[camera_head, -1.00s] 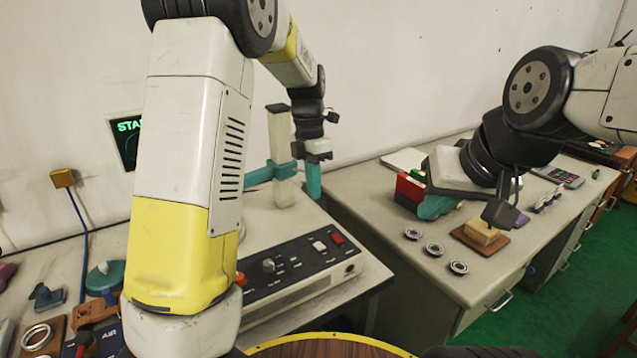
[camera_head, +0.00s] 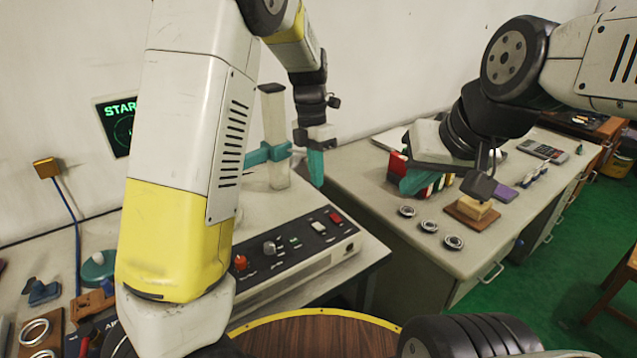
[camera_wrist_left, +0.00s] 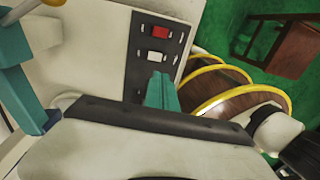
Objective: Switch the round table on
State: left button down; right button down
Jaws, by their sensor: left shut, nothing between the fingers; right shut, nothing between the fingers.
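A control box (camera_head: 290,282) with a black top panel stands on the left bench. A red switch (camera_head: 336,217) and a white switch (camera_head: 318,227) are at its right end. A grey knob (camera_head: 270,247) and a red-orange knob (camera_head: 240,262) are further left. My left gripper (camera_head: 316,180) is shut and empty, pointing down above and behind the switches, apart from them. In the left wrist view its teal fingers (camera_wrist_left: 162,92) are beside the white switch (camera_wrist_left: 157,57), with the red switch (camera_wrist_left: 161,32) beyond. My right gripper (camera_head: 412,184) is shut over the right bench.
A pale post (camera_head: 274,130) with a teal crosspiece stands left of my left gripper. A screen (camera_head: 117,124) reading "STAR…" is on the wall. Several bearing rings (camera_head: 428,226) and a wooden block (camera_head: 474,211) lie on the right bench. My left arm hides part of the left bench.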

aim_at(321, 228)
pick_arm(q)
jog(key=f, duration=0.4)
jog(key=s+f, duration=0.1)
jog(key=f, duration=0.3)
jog(key=d+f, duration=0.1)
jog(key=f, duration=0.3)
jog(key=shift+s+f, duration=0.15)
jog(key=shift+f, duration=0.2)
jog(key=shift+s+f, duration=0.1)
jog(key=shift+f, duration=0.1)
jog(key=shift+a, duration=0.1)
jog(key=shift+w+a+r, duration=0.15)
jog(key=shift+w+a, duration=0.3)
jog(key=shift+w, duration=0.25)
jog(key=shift+r, duration=0.15)
